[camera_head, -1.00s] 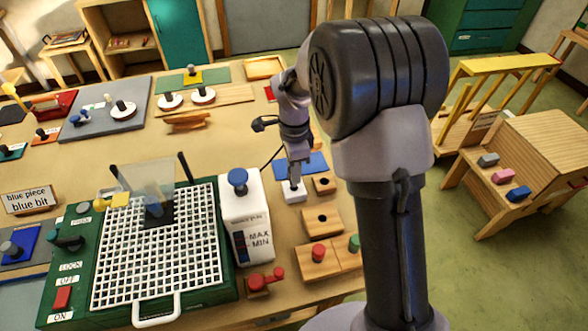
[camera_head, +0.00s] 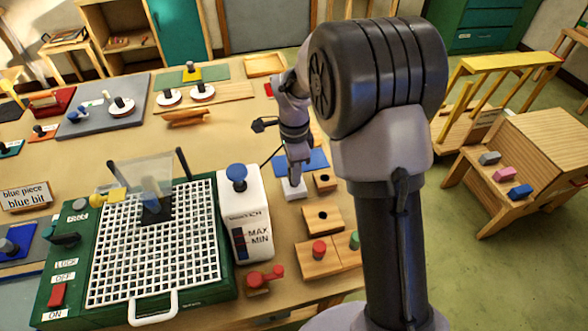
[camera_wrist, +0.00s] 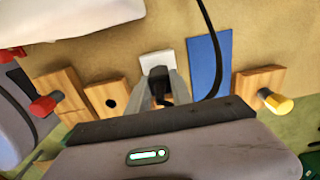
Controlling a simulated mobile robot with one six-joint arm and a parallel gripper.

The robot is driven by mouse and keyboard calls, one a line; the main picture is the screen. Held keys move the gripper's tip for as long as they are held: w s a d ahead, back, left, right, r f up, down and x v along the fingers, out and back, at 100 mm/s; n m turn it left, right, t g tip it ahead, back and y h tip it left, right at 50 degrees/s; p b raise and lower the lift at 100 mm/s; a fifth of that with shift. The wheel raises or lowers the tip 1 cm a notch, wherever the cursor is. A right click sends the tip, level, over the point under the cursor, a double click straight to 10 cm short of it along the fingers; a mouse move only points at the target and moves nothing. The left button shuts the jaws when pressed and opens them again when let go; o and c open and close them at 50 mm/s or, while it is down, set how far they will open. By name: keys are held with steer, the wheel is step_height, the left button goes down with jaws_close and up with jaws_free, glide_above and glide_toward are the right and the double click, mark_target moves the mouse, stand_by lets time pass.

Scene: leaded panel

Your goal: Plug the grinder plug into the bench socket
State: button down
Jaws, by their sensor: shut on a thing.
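My gripper (camera_wrist: 160,88) is shut on the dark grinder plug (camera_wrist: 159,83), which shows between the fingertips in the wrist view. A black cable (camera_wrist: 212,75) curves away from the plug. The white bench socket (camera_wrist: 156,61) lies right at the fingertips; the fingers and plug cover part of its face. In the head view my gripper (camera_head: 295,175) points down over the socket (camera_head: 292,190). The plug is hidden there, and I cannot tell how far it sits in the socket. The green grinder (camera_head: 75,270) with its white grid stands to the left.
A white tank (camera_head: 243,215) with a blue knob stands left of the socket. Wooden blocks (camera_head: 322,219), some with coloured pegs, lie nearby in front. A blue mat (camera_wrist: 208,65) lies beside the socket. Bare bench (camera_head: 210,150) lies behind the grinder.

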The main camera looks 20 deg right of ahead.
steer(key=shift+f+b, duration=0.4)
steer(key=shift+f, duration=0.15)
steer(key=c, duration=1.1)
jaws_free()
steer(key=shift+o, duration=0.2)
step_height(320, 180, up, 17)
steer(key=p, duration=0.5)
steer(key=shift+r+p, duration=0.2)
steer(key=shift+p, duration=0.2)
